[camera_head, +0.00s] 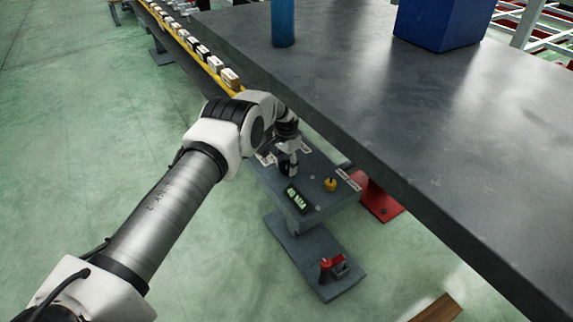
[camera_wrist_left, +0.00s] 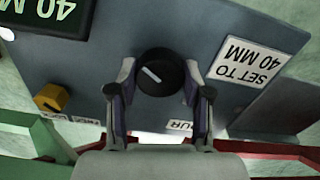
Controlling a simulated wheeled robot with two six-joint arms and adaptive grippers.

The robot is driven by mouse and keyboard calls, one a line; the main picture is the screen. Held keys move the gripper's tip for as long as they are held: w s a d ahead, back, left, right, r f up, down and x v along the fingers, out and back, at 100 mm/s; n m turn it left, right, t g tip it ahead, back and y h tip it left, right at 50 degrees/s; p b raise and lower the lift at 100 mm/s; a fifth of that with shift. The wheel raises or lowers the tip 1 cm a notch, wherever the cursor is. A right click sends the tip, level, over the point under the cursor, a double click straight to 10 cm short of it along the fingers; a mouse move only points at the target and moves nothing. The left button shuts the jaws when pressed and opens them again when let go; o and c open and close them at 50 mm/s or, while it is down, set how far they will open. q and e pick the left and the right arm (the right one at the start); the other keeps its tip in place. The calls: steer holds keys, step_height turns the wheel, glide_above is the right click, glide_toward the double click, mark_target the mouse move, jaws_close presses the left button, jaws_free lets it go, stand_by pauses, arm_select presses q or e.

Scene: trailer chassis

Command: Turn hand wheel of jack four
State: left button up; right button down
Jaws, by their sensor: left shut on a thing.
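The hand wheel (camera_wrist_left: 160,72) is a round black knob with a white line mark, on the grey panel of the jack (camera_wrist_left: 80,65). In the left wrist view my left gripper (camera_wrist_left: 160,88) has its two fingers on either side of the knob, shut on it. In the head view my left gripper (camera_head: 288,165) reaches down to the grey panel (camera_head: 318,175) from above, and hides the knob there. A dark display with green digits (camera_head: 296,198) sits on the panel; it reads 40 MM in the wrist view (camera_wrist_left: 62,12). My right gripper is not in view.
A label reading "SET TO 40 MM" (camera_wrist_left: 248,62) is right of the knob. A yellow knob (camera_head: 330,184) sits on the same panel. A red-handled part (camera_head: 332,265) is on the jack's lower plate. The large dark table (camera_head: 400,130) overhangs close to my left arm.

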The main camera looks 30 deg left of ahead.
mark_target(287, 165)
arm_select(q)
steer(key=shift+m, duration=1.1)
steer(key=o, duration=1.2)
steer(key=shift+f, duration=0.1)
steer(key=shift+c, duration=0.2)
step_height(287, 165, up, 8)
steer(key=shift+f, duration=0.25)
